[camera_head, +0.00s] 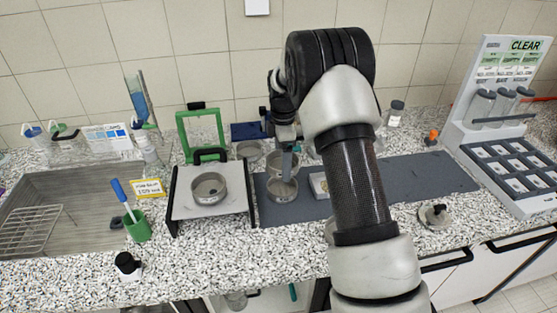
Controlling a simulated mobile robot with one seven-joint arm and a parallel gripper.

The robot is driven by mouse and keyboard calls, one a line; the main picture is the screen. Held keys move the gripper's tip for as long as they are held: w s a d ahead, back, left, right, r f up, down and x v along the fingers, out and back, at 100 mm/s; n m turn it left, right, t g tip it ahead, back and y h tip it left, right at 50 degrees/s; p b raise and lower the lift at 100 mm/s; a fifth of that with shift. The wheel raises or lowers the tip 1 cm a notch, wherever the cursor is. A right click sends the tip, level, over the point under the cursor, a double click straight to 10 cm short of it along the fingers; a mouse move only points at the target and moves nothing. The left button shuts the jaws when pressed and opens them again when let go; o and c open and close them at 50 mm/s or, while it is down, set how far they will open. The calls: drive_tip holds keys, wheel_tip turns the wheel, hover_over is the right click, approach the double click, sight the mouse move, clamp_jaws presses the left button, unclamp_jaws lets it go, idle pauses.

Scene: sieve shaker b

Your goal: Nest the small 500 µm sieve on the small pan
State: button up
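Several round metal vessels that look like sieves or pans show; I cannot read their markings, so I cannot tell which is the 500 µm sieve or the small pan. One round vessel (282,190) stands on the dark mat, directly below my gripper (287,174). A second vessel (274,161) is just behind it, partly hidden by the gripper. A third (248,151) stands farther back left. A fourth (209,189) sits on a light platform at left. My gripper points down with its fingers at the front vessel's rim or just over it; its opening and any grip are not clear.
The platform (185,210) has a black handle; a green frame (202,132) stands behind. A sink (70,203), green cup (138,228) and dark knob (128,265) are left. A sample rack (515,180) is right. The dark mat (430,172) is bare right of my arm.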

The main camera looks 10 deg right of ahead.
drive_tip(key=shift+f+b, duration=1.7)
drive_tip(key=shift+f, duration=1.2)
drive_tip(key=shift+f+b, duration=0.6)
drive_tip(key=shift+f, duration=0.1)
drive_tip(key=o, duration=1.2)
drive_tip(key=shift+r+p, duration=2)
drive_tip(key=shift+r, duration=1.5)
